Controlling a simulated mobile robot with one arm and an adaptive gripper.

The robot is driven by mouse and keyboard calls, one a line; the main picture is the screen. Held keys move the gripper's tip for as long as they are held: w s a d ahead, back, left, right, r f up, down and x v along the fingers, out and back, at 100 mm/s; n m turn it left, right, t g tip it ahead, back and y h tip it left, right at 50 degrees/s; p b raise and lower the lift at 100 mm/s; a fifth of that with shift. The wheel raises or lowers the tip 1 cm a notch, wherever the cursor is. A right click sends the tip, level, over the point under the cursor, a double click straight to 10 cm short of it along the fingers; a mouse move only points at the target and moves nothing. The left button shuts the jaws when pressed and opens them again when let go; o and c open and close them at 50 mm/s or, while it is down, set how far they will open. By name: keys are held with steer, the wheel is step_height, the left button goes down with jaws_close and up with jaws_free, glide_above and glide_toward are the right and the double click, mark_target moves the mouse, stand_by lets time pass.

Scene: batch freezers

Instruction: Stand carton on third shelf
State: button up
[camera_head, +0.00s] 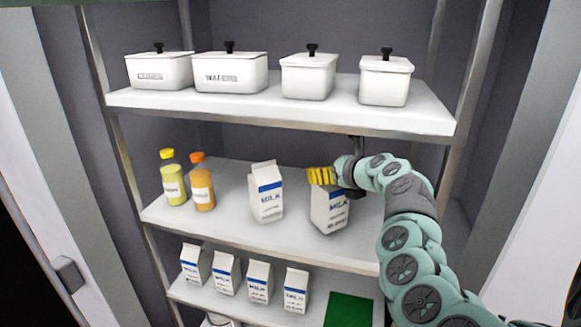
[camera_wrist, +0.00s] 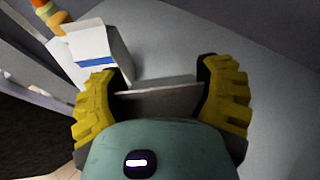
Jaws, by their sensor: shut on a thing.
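My gripper (camera_head: 321,176) is shut on the top of a white milk carton (camera_head: 330,213) with a blue band, at the right part of the middle shelf (camera_head: 220,225). The held carton looks about upright; I cannot tell if its base touches the shelf. In the wrist view, my yellow fingers (camera_wrist: 161,88) stand on both sides of the carton's pale top edge (camera_wrist: 160,92); its body is mostly hidden. A second milk carton (camera_head: 266,193) stands to its left, apart from it. Several more cartons (camera_head: 260,282) stand in a row on the lower shelf (camera_head: 235,306).
A green patch (camera_head: 348,310) lies on the lower shelf, right of the cartons. A yellow bottle (camera_head: 173,181) and an orange bottle (camera_head: 202,186) stand left on the middle shelf. Several lidded white boxes (camera_head: 307,77) fill the top shelf (camera_head: 280,108). A metal post (camera_head: 468,110) rises at right.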

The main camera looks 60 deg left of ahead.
steer(key=shift+w+a, duration=0.2)
steer(key=shift+w, duration=0.5)
steer(key=shift+f+p, duration=0.5)
steer(key=shift+f, duration=0.45)
steer(key=o, duration=1.2)
steer(key=shift+o, duration=0.2)
